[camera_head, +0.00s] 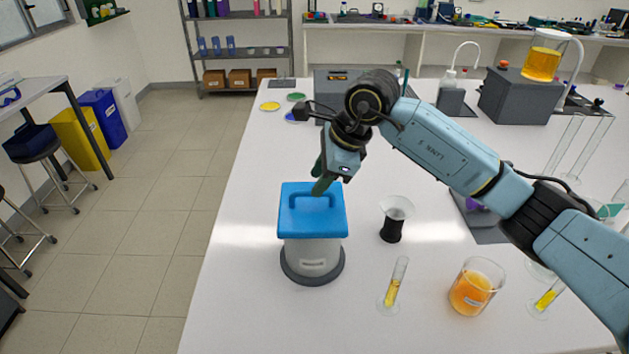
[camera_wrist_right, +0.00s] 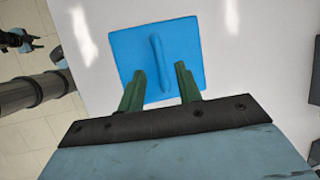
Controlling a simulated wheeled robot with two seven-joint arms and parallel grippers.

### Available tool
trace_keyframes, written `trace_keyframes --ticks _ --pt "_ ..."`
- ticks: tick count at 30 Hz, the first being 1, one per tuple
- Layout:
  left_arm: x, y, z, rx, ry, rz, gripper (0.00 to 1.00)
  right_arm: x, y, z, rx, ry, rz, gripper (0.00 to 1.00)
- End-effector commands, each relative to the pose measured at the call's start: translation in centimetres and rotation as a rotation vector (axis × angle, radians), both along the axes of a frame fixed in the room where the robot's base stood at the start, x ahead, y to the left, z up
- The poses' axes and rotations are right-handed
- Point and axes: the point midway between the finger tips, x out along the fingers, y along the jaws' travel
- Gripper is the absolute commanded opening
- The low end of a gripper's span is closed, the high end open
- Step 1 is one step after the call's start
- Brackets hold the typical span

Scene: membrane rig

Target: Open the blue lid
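The blue lid (camera_head: 313,225) is square with a raised bar handle (camera_head: 312,201). It sits on a grey-white container (camera_head: 312,257) with a dark round base. My right gripper (camera_head: 321,182) is over the lid's far part, with its fingers close to the handle. In the right wrist view, the lid (camera_wrist_right: 190,45) lies beyond the green fingers. The right gripper (camera_wrist_right: 160,70) is open there, one finger on each side of the handle's near end (camera_wrist_right: 160,62). No touch on the handle is visible. My left gripper does not show in the head view.
A black-based funnel cup (camera_head: 392,228), a tube of yellow liquid (camera_head: 394,284) and a beaker of orange liquid (camera_head: 474,291) stand right of the container. A grey box (camera_head: 335,82) is at the back. The white table (camera_head: 245,215) is clear left of the container.

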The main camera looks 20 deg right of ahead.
Motion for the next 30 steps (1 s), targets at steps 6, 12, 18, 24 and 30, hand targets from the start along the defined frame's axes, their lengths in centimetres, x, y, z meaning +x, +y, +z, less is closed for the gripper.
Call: trace_keyframes --ticks 6,12,18,24,30 --pt "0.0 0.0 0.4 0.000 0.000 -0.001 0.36 0.7 0.8 -2.2 0.001 0.000 0.000 0.34" --pt "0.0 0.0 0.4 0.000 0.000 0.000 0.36 0.8 0.9 -2.7 0.000 0.000 0.001 0.34" --pt "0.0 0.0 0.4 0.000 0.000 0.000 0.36 0.8 0.9 -2.6 0.001 -0.001 0.001 0.29" --pt "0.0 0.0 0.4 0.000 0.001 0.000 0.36 0.8 0.9 -2.6 0.001 -0.001 0.001 0.03" --pt "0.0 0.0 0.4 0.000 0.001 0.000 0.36 0.8 0.9 -2.6 0.001 -0.001 0.001 0.00"
